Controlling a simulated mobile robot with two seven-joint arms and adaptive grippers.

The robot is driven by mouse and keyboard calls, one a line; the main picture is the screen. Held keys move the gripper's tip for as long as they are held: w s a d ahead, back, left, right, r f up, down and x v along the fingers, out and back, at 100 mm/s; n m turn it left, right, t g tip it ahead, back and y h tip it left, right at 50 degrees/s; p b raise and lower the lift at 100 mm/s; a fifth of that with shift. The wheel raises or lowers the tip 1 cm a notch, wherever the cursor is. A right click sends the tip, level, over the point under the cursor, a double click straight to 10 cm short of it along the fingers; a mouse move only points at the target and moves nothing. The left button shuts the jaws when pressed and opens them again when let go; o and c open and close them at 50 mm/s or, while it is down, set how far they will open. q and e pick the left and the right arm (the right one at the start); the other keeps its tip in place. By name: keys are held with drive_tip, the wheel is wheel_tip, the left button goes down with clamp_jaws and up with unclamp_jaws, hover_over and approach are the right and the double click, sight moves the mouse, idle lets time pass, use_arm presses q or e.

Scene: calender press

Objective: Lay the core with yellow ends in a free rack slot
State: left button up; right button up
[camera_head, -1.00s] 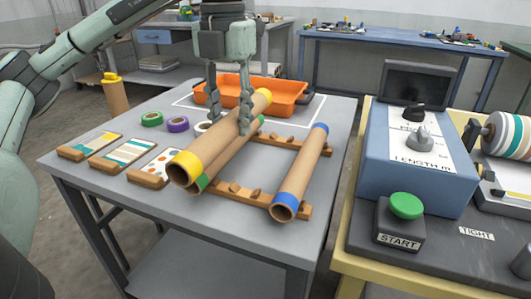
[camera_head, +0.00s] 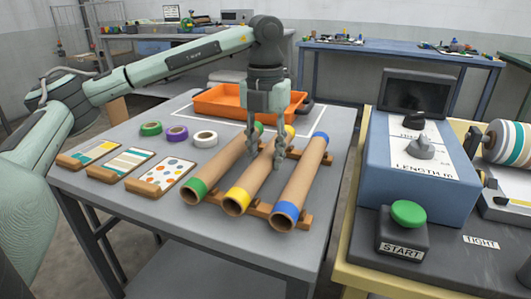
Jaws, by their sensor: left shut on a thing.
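The core with yellow ends (camera_head: 252,184) lies between two other cores, its near end low at the front rail of the wooden rack (camera_head: 262,210). It looks level with its neighbours, in the middle slot. The green-ended core (camera_head: 222,166) lies on its left and the blue-ended core (camera_head: 301,182) on its right. My left gripper (camera_head: 265,148) points down from above and is shut on the yellow-ended core near its far half. The gripper's fingers hide part of that core. My right gripper is not in view.
Three sample cards and three tape rolls, including a purple one (camera_head: 177,133), lie left of the rack. An orange tray (camera_head: 240,102) stands behind. The blue control box (camera_head: 415,155) and green START button (camera_head: 408,213) are on the right table.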

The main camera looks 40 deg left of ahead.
use_arm(q)
drive_tip(key=shift+f, duration=0.1)
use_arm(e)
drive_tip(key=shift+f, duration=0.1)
use_arm(q)
drive_tip(key=o, duration=1.2)
drive_tip(key=shift+c, duration=0.2)
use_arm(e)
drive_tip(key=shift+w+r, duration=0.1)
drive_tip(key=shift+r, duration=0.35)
